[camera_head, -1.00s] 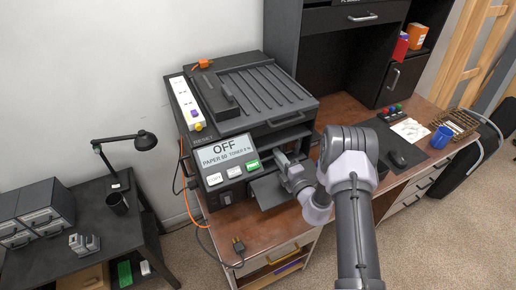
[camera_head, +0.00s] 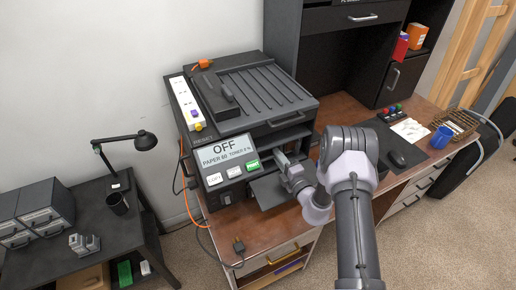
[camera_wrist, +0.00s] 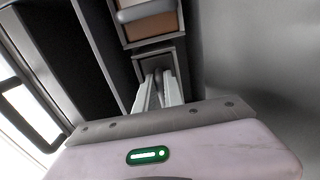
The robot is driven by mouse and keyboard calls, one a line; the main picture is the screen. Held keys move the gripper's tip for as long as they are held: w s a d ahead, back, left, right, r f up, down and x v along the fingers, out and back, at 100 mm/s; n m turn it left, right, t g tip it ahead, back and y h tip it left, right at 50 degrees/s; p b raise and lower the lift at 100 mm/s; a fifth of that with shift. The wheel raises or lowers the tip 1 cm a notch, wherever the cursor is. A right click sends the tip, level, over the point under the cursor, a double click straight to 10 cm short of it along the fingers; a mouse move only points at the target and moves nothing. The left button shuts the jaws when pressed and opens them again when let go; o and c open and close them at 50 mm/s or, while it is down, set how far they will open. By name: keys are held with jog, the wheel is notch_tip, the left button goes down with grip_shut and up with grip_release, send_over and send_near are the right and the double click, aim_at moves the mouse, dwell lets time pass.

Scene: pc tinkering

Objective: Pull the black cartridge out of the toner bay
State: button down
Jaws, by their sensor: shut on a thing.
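The printer (camera_head: 262,128) stands on the brown desk with its front open; its panel reads OFF, PAPER 60, TONER 0%. My gripper (camera_head: 281,160) reaches into the open front, where the head view shows little of the bay. In the wrist view, my gripper's pale fingers (camera_wrist: 158,92) are closed around a dark grip on the end of the black cartridge (camera_wrist: 178,55). The cartridge end sits within the toner bay, framed by dark walls. How deep the cartridge sits is hidden.
A dark flap (camera_head: 272,192) juts out below my gripper. A power strip (camera_head: 186,104) lies on the printer's left side. Cables hang at the left. A mouse (camera_head: 398,158) and blue cup (camera_head: 442,137) stand right.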

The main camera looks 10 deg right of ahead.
jog(key=shift+v, duration=2.9)
jog(key=c, duration=1.4)
grip_release()
jog(key=shift+o, duration=0.2)
jog(key=shift+s, duration=0.1)
